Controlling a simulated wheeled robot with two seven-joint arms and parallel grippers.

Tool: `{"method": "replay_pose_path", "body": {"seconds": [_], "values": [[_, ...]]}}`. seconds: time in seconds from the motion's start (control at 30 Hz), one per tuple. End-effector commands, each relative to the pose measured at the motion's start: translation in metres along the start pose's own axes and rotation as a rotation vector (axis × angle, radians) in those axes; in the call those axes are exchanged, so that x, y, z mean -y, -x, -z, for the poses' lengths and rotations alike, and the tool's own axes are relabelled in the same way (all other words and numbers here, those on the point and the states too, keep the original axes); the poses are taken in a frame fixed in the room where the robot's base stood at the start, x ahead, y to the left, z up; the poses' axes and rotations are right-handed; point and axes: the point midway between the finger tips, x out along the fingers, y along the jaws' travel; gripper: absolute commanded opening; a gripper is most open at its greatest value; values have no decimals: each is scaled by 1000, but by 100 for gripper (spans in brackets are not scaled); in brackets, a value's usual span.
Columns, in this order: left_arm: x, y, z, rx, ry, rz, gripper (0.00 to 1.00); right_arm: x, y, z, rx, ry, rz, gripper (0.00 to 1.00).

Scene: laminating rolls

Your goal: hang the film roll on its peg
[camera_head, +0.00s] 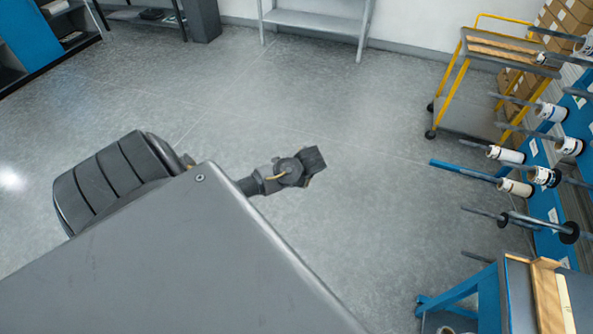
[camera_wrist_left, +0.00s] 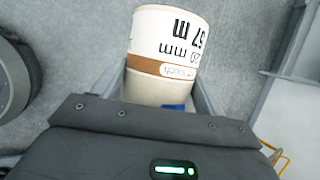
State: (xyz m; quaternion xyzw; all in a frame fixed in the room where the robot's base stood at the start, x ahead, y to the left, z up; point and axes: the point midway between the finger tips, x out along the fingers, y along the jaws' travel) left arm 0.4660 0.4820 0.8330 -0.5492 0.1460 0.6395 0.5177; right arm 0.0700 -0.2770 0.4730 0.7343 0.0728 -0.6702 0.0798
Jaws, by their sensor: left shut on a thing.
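The film roll (camera_wrist_left: 163,55) shows in the left wrist view as a cream cylinder with a white printed label and a brown band. The lettering appears upside down. My left gripper (camera_wrist_left: 160,88) is shut on it, with a grey finger on either side. In the head view the end of an arm of mine (camera_head: 300,168) is over open floor, left of the rack; the roll cannot be made out there. The blue rack (camera_head: 541,205) at the right has several grey pegs, some with white rolls (camera_head: 515,187). Which peg is meant cannot be told. My right gripper is not seen.
A yellow-framed cart (camera_head: 470,116) stands behind the rack, near stacked cardboard boxes (camera_head: 568,18). A blue-legged bench (camera_head: 488,300) is at the lower right. A grey shelf (camera_head: 318,20) stands at the back wall. The floor between is clear.

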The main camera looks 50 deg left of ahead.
Motion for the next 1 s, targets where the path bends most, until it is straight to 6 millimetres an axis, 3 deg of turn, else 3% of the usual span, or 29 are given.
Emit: {"method": "replay_pose_path", "body": {"seconds": [0.1,0.37,0.6,0.77,1.0], "values": [[5,-19,6,-19,-42,16,41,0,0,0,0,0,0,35],[25,-44,32,-126,-275,114,41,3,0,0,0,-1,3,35],[44,-57,73,-272,-597,249,41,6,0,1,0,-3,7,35],[53,-54,114,-393,-861,361,41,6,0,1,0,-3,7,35],[58,-20,182,-572,-1261,531,41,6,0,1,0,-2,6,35]]}}
